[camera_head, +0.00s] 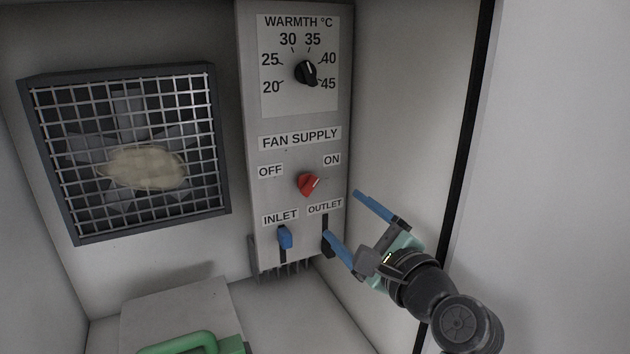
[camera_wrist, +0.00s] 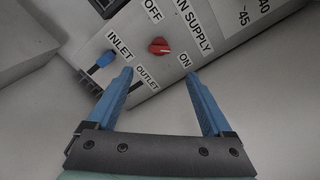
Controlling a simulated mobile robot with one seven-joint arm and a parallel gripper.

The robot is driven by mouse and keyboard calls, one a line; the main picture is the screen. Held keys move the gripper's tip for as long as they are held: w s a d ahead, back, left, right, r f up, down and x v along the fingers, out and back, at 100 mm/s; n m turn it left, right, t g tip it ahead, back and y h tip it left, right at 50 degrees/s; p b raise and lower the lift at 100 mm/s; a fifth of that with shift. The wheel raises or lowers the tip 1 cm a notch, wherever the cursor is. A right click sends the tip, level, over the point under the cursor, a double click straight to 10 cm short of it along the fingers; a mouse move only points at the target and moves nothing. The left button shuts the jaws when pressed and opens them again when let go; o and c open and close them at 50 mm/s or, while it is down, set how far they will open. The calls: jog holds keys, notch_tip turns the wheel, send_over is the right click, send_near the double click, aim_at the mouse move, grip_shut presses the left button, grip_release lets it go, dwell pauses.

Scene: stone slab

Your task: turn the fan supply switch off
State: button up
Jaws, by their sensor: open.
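The fan supply switch is a red rotary knob (camera_head: 309,185) on a grey control panel (camera_head: 262,206), under the FAN SUPPLY label. OFF is at its upper left and ON at its upper right; its pointer tilts toward ON. In the wrist view the red knob (camera_wrist: 159,46) shows ahead, beyond and between the fingertips. My gripper (camera_head: 342,214) is open and empty, with two blue fingers, to the lower right of the knob and apart from it. It also shows in the wrist view (camera_wrist: 158,75). One finger covers part of the outlet slider in the head view.
A blue inlet slider (camera_head: 285,238) sits below the knob, beside the outlet slot (camera_head: 325,222). A black warmth dial (camera_head: 306,73) is above. A box (camera_head: 172,302) with a green handle (camera_head: 185,342) stands lower left.

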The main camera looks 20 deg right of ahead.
aim_at(312, 188)
jog(key=w, duration=0.4)
jog(key=w+a, duration=0.1)
jog(key=w, duration=0.2)
jog(key=w+a, duration=0.1)
jog(key=w, duration=0.3)
jog(key=shift+w+a, duration=0.25)
jog(key=shift+w, duration=0.1)
grip_shut()
